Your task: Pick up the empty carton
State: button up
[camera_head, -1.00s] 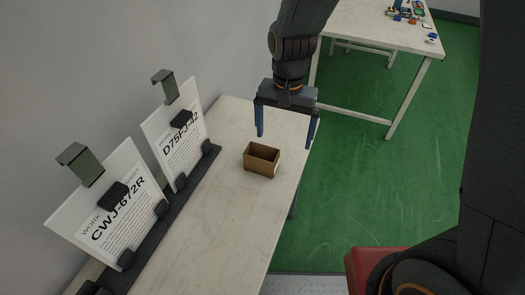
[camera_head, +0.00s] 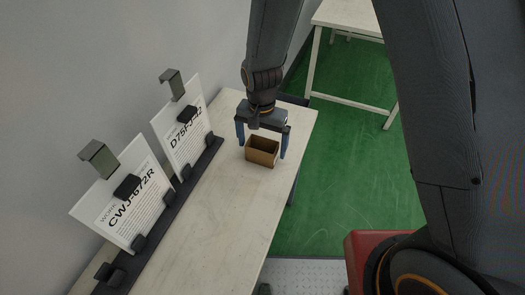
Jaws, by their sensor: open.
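The empty carton (camera_head: 261,157) is a small brown open-topped box standing upright on the pale table, toward its far end. Its inside looks empty. My gripper (camera_head: 262,148) points down right at the carton, with its blue fingers spread apart. One finger shows to the left of the carton and the other at its right side. I cannot tell whether either finger touches the carton.
The pale table (camera_head: 215,220) is clear in front of the carton. To the left, a dark rack (camera_head: 165,215) holds two upright work sheets, CWJ-672R (camera_head: 128,200) and D75FJ-42 (camera_head: 186,130), beside the grey wall. Another table (camera_head: 345,15) stands at the back right over the green floor.

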jog(key=shift+f, duration=0.45)
jog(key=c, duration=1.1)
jog(key=shift+r, duration=0.1)
